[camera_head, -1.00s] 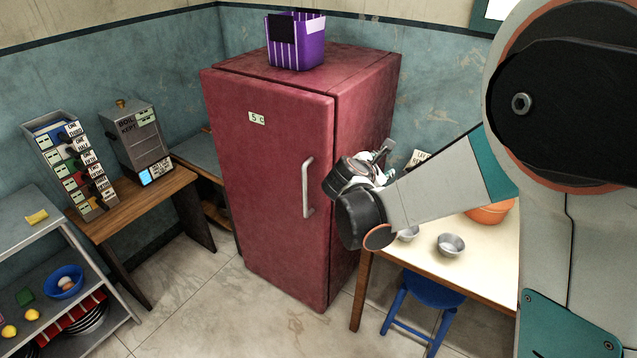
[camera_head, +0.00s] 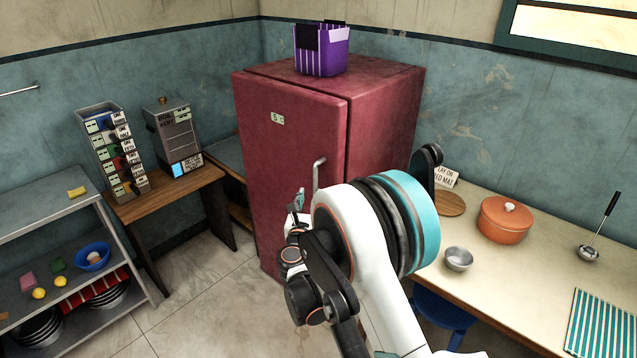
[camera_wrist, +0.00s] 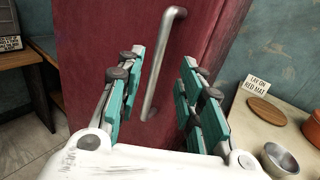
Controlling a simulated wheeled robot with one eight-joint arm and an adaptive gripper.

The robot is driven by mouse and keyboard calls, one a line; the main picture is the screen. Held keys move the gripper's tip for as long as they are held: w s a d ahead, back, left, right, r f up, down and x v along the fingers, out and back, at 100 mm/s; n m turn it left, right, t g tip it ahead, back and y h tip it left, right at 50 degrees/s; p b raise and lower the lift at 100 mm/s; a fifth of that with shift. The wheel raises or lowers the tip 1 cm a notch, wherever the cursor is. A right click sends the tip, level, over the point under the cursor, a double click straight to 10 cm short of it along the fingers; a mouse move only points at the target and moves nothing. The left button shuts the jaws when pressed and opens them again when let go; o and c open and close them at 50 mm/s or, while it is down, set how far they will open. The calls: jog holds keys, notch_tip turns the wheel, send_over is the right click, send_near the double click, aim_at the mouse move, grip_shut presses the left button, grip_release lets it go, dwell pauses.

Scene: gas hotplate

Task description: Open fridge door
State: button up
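The red fridge (camera_head: 285,150) stands against the back wall, and its door looks shut. Its vertical metal handle (camera_head: 317,172) is on the right side of the door; my arm hides the lower part in the head view. In the wrist view the handle (camera_wrist: 162,65) shows whole, running between the two fingers of my gripper (camera_wrist: 165,88). The teal-padded fingers are spread apart, with gaps on both sides of the handle. The gripper appears empty, and I cannot tell whether the handle lies fully between the pads or just beyond them.
A purple striped bin (camera_head: 321,50) stands on the fridge. At right is a table (camera_head: 510,275) with an orange pot (camera_head: 505,219), a metal bowl (camera_head: 458,259) and a ladle (camera_head: 598,228). A blue stool (camera_head: 443,308) is below. A grey shelf (camera_head: 50,232) stands left. Floor in front is clear.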

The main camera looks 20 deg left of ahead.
aim_at(315, 181)
jog(key=w, duration=0.3)
jog(key=w+a+b, duration=0.1)
jog(key=w, duration=0.3)
jog(key=w+a+b, duration=0.1)
jog(key=w, duration=0.3)
jog(key=shift+a, duration=0.1)
grip_shut()
